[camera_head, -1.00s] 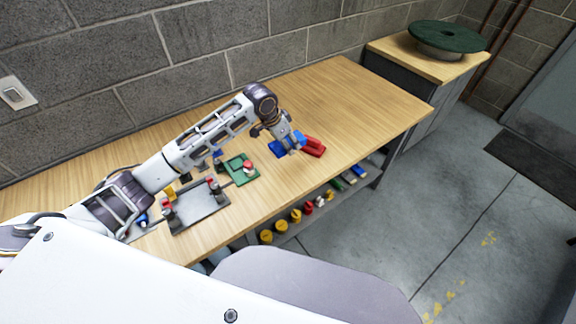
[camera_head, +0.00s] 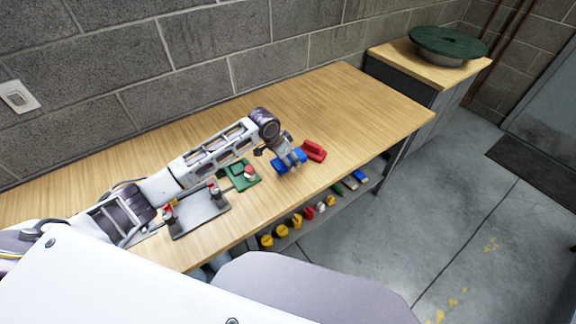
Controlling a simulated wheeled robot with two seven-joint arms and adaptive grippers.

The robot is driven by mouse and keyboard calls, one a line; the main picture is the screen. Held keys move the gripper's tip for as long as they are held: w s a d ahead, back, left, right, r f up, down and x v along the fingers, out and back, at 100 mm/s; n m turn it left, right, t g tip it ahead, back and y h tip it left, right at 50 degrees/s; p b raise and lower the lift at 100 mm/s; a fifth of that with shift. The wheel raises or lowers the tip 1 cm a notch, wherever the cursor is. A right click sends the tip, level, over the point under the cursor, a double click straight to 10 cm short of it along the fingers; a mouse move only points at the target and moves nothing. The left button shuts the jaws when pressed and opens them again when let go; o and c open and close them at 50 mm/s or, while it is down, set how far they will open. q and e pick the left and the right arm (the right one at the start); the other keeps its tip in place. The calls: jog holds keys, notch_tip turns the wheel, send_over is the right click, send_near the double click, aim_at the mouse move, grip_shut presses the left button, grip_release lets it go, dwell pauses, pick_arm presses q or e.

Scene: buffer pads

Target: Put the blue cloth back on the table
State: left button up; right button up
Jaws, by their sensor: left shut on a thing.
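The blue cloth (camera_head: 281,166) is a small blue piece at my left gripper (camera_head: 288,158), over the wooden table (camera_head: 335,100). My left gripper is shut on the blue cloth. Parts of the gripper look blue too, so the border between them is hard to make out. I cannot tell whether the cloth touches the table top. My right gripper is not in view.
A red object (camera_head: 314,150) lies just right of the gripper. A green plate (camera_head: 244,180) with a red-topped part and a grey plate (camera_head: 200,216) are to the left. Coloured items sit on the lower shelf (camera_head: 290,236). The table's far right is clear.

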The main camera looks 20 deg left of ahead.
pick_arm(q)
jog(key=shift+f, duration=1.9)
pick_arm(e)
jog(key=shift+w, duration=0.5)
